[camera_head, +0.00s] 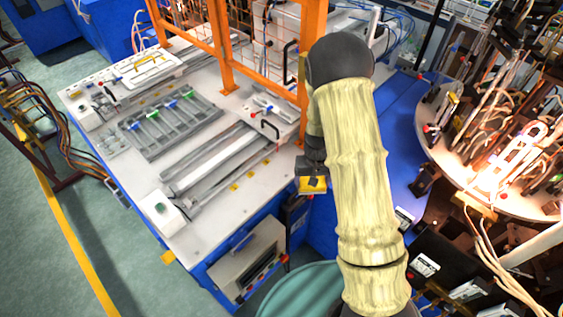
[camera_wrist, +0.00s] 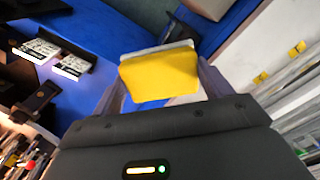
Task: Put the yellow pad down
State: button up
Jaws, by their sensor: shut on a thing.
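The yellow pad (camera_wrist: 160,76) is held between the two fingers of my gripper (camera_wrist: 158,88) in the wrist view. It has a pale edge along its far side. In the head view the yellow pad (camera_head: 313,185) shows just below my dark gripper (camera_head: 312,168), left of my cream-sleeved arm. My gripper is shut on the pad, over the gap between the white worktable (camera_head: 215,205) and the blue surface (camera_head: 398,110). I cannot tell how high the pad is above what lies below it.
An orange guard frame (camera_head: 222,60) stands at the back of the worktable. A grey tray with several coloured-handled pieces (camera_head: 170,122) and long metal rails (camera_head: 215,160) lie on it.

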notch_tip(320, 180, down, 10)
jog(key=d+b, duration=0.2)
jog(key=b, duration=0.7)
jog(key=shift+d+f, duration=0.2)
jog(key=shift+d, duration=0.2)
